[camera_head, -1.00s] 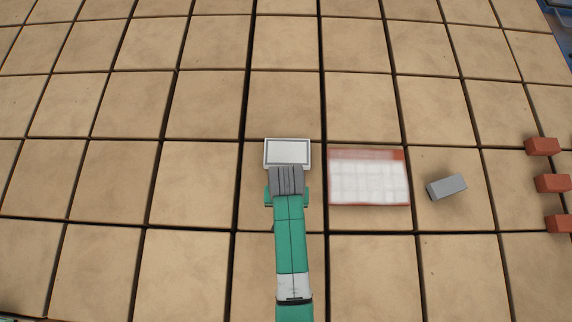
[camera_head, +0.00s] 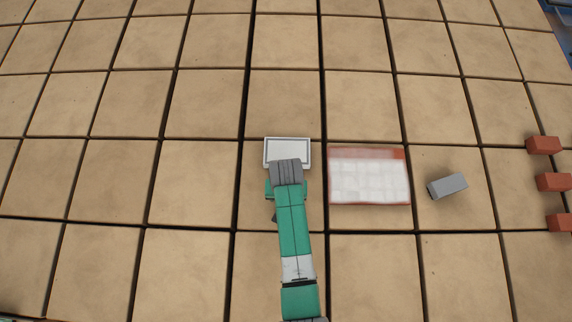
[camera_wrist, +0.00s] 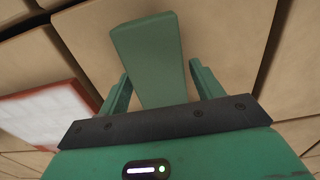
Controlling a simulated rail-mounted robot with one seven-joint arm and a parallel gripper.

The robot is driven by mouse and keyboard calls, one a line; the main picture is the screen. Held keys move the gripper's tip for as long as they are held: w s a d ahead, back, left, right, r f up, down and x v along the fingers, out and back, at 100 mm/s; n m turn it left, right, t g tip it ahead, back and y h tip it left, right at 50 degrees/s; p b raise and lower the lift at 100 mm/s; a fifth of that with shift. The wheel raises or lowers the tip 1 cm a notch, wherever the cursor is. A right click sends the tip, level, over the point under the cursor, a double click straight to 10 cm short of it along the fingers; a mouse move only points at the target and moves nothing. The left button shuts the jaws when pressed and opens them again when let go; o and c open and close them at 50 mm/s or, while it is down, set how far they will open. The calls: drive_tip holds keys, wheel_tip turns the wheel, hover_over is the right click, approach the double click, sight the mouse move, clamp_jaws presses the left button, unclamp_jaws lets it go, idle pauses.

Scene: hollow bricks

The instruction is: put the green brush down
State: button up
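The green brush (camera_wrist: 150,58) shows in the wrist view as a long green block between the two green fingers of my gripper (camera_wrist: 160,80). The fingertips are close against its two sides, and the gripper appears shut on it. Its wider end sticks out beyond the fingers, and its other end is hidden behind the dark palm plate. In the head view my grey wrist (camera_head: 286,173) covers most of the gripper, and I cannot clearly make out the brush. I cannot tell whether the brush touches the floor.
A white framed rectangle (camera_head: 287,147) lies just beyond my wrist. A white and red slab (camera_head: 369,177) lies to the right, also seen in the wrist view (camera_wrist: 45,112). Farther right are a grey brick (camera_head: 447,186) and several red bricks (camera_head: 553,182).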

wheel_tip(320, 180, up, 12)
drive_tip(key=p, duration=0.1)
drive_tip(key=shift+r, duration=0.15)
idle(0.4)
